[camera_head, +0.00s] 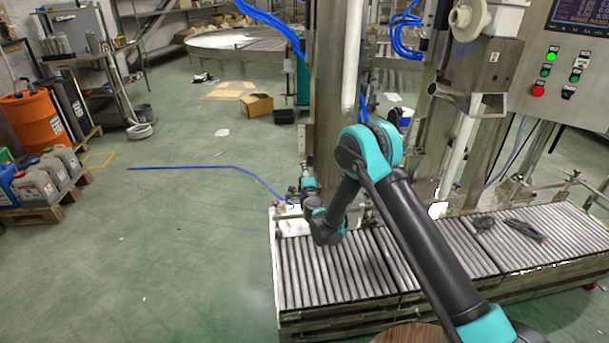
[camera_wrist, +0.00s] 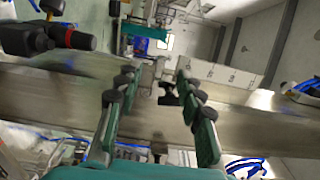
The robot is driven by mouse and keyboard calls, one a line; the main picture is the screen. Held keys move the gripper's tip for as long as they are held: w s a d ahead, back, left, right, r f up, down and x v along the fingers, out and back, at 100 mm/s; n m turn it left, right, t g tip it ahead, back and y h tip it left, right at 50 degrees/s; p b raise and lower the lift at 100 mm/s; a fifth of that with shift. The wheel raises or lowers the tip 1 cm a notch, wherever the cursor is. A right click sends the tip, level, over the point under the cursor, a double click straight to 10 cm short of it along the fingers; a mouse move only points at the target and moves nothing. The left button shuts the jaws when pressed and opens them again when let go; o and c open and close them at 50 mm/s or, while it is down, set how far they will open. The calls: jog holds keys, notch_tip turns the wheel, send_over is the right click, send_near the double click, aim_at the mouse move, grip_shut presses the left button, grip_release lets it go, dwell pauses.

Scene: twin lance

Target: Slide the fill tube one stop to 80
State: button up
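A white fill tube (camera_head: 350,55) hangs upright beside the left steel column in the head view. A second white tube (camera_head: 457,158) stands at the right column. My gripper (camera_wrist: 155,80) is open in the wrist view, its two dark-padded fingers apart with nothing held between them. A small dark T-shaped handle (camera_wrist: 170,94) shows between the fingers, in front of a steel column (camera_wrist: 250,122); I cannot tell its distance from them. In the head view my gripper is small and partly hidden beside the left column.
A control panel (camera_head: 565,75) stands at the right. A black part with a red band (camera_wrist: 48,38) is at upper left in the wrist view. Open floor (camera_head: 190,240) lies left.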

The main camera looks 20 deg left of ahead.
jog(key=shift+x, duration=2.9)
jog(key=shift+c, duration=0.3)
grip_shut()
